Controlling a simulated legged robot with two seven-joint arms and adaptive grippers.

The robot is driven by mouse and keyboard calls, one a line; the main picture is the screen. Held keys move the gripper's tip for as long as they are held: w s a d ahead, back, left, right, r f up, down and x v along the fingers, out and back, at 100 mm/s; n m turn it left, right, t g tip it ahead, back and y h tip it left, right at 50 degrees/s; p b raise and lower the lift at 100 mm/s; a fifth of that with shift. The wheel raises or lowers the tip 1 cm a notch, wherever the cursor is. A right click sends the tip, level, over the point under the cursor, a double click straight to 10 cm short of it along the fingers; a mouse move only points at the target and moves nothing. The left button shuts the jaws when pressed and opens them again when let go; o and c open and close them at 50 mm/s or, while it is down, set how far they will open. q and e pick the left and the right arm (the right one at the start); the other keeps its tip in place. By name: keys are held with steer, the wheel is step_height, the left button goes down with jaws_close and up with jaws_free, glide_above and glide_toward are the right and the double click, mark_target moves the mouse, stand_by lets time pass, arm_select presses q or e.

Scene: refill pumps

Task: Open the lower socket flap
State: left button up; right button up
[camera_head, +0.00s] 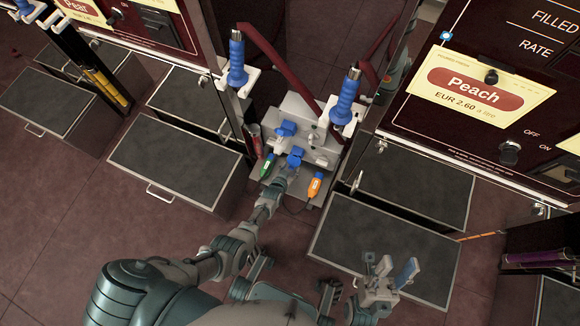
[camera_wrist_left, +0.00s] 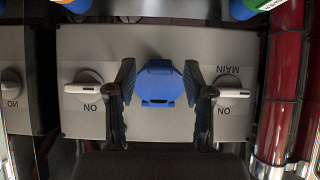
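A blue socket flap (camera_wrist_left: 160,85) lies on the grey panel (camera_wrist_left: 160,38) in the left wrist view. It appears to cover its socket; I see no opening. My left gripper (camera_wrist_left: 160,95) is open, with one finger on each side of the flap and a gap to each. In the head view my left gripper (camera_head: 289,168) reaches the lower blue flap (camera_head: 295,156). An upper blue flap (camera_head: 286,128) sits above it. My right gripper (camera_head: 388,279) is open and empty at the lower right, away from the panel.
White-handled knobs (camera_wrist_left: 82,88) flank the flap. A green-tipped plug (camera_head: 268,166) and an orange plug (camera_head: 315,184) are near the left gripper. Blue-handled nozzles (camera_head: 236,62) (camera_head: 346,97) stand above. Dark drawers (camera_head: 175,162) (camera_head: 385,250) stand out on both sides.

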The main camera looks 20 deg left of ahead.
arm_select(q)
steer(key=shift+s, duration=0.15)
steer(key=shift+s+r, duration=0.35)
steer(key=shift+s, duration=0.2)
steer(key=v, duration=1)
steer(key=shift+s+r, duration=0.15)
